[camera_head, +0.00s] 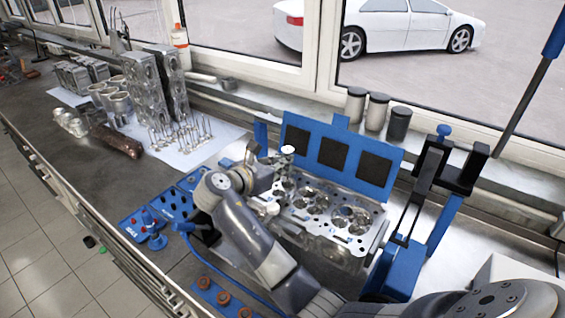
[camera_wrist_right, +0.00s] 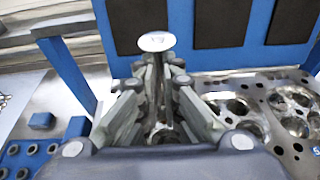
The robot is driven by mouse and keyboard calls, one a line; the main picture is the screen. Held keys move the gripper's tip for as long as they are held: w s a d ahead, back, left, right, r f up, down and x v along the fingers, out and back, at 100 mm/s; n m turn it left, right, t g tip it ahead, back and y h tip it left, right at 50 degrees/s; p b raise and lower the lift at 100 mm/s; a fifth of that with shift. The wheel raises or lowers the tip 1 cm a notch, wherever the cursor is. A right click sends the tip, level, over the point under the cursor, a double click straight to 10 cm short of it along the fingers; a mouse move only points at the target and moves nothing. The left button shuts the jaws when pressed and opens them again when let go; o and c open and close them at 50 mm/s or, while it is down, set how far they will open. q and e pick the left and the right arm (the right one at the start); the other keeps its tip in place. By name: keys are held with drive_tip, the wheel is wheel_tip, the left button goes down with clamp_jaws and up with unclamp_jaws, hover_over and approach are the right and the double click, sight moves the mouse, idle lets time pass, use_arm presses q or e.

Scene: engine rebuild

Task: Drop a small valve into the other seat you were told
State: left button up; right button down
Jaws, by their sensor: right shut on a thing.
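My right gripper (camera_head: 281,168) is above the left end of the grey cylinder head (camera_head: 355,245), which lies on the bench with its round chambers and valve seats facing up. In the right wrist view, the gripper (camera_wrist_right: 157,85) is shut on a valve (camera_wrist_right: 157,41). The valve's pale round head is up, above the fingertips, and its stem runs down between the fingers. The valve head also shows in the head view (camera_head: 288,149). The wrist view shows several open seats of the cylinder head (camera_wrist_right: 285,125) to the right. The stem's lower end is hidden. My left gripper is not in view.
A blue panel with dark pads (camera_head: 338,152) stands behind the cylinder head. A blue and black stand (camera_head: 437,185) rises at its right. Several valves (camera_head: 183,133) stand on a white sheet at left. A blue tool block (camera_head: 140,222) lies at the front left.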

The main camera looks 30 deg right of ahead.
drive_tip(key=shift+f, duration=2.3)
drive_tip(key=shift+r+p, duration=0.35)
drive_tip(key=shift+p, duration=0.5)
drive_tip(key=shift+p, duration=0.65)
idle(1.3)
drive_tip(key=shift+f, duration=0.35)
idle(0.8)
drive_tip(key=shift+r+p, duration=0.3)
drive_tip(key=shift+p, duration=0.75)
idle(0.7)
